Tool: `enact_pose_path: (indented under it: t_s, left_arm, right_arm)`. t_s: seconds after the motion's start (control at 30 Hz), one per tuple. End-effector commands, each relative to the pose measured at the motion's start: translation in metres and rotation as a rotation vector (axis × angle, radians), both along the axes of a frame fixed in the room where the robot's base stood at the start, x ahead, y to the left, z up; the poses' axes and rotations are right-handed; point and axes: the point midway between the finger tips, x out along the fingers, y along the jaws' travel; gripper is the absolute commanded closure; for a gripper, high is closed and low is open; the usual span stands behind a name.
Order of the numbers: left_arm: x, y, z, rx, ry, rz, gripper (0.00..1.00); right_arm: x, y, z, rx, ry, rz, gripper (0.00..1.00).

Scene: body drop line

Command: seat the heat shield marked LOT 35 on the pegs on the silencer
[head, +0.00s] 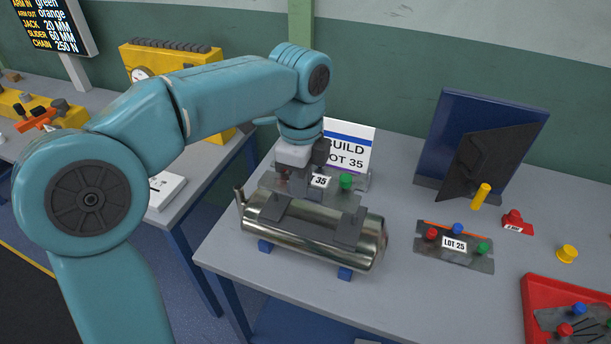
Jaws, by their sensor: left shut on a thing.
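The silencer (308,241) is a shiny metal cylinder lying on blue supports on the grey table, with dark brackets on its upper side. The heat shield marked 35 (342,200) is a grey plate with a green knob, at the silencer's upper back side. My left gripper (301,178) points down and is shut on this shield; the jaws hide its left part and part of the label. I cannot tell whether the shield touches the silencer, and the pegs are not clearly visible. My right gripper is out of view.
A sign reading BUILD LOT 35 (352,146) stands just behind. A second shield marked LOT 25 (455,252) lies to the right. A blue stand with a dark panel (490,165), a red part (513,221), a yellow knob (567,254) and a red tray (533,290) are further right.

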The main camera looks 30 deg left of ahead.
Motion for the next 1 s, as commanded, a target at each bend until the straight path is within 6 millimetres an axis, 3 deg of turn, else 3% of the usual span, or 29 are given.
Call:
enact_pose_path:
  t_s: [0.37,1.0]
  left_arm:
    - [-0.005,0.000,0.002,-0.001,-0.002,0.000,1.00]
    - [-0.003,0.000,-0.055,-0.001,0.000,0.000,1.00]
  right_arm:
    - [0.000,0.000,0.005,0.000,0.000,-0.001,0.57]
    - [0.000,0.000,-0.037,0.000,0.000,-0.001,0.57]
